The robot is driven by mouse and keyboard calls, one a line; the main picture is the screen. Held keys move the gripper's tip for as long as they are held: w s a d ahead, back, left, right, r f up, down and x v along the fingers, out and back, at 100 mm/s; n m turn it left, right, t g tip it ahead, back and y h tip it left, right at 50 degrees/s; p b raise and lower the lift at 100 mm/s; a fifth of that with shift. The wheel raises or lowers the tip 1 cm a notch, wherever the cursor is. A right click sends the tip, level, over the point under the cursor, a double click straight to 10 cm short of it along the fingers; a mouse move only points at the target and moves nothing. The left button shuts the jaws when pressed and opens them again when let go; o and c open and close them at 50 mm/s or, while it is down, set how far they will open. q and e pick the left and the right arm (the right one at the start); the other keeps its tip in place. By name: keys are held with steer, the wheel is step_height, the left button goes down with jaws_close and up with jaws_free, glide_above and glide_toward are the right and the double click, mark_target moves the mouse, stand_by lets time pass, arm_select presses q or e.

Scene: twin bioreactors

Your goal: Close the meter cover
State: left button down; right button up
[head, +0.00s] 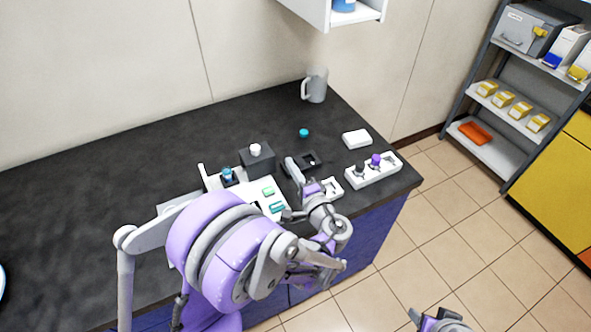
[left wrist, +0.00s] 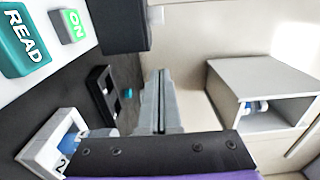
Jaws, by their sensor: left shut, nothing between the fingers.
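The meter (head: 268,188) is a white device on the dark counter, with green and teal buttons. In the left wrist view its teal READ button (left wrist: 22,45) and green ON button (left wrist: 69,25) show at the upper left. A dark block (head: 257,162) with a white knob stands at its back; it seems to be the cover, and I cannot tell its hinge or angle. The block also shows in the left wrist view (left wrist: 124,24). My left gripper (head: 289,163) is shut and empty, right of the block and apart from it. My right gripper (head: 438,318) is partly visible at the bottom edge.
A black slotted holder (head: 312,160) lies just beyond my left gripper. A white numbered holder (head: 331,188) and a white rack with knobs (head: 373,171) stand to the right. A teal cap (head: 304,133), white box (head: 357,139) and mug (head: 315,86) are farther back. The counter's left is clear.

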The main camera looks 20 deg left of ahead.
mark_target(269, 155)
arm_select(q)
steer(key=a, duration=0.2)
steer(key=w+a+p, duration=0.1)
steer(key=a, duration=0.1)
steer(key=w+a, duration=0.1)
steer(key=a, duration=0.2)
steer(key=shift+w+a, duration=0.1)
steer(key=shift+w, duration=0.05)
steer(key=shift+s+a, duration=0.25)
steer(key=shift+a, duration=0.05)
arm_select(e)
steer(key=shift+w+r, duration=0.2)
steer(key=shift+r, duration=0.35)
steer(key=shift+w+r, duration=0.2)
steer(key=shift+r, duration=0.35)
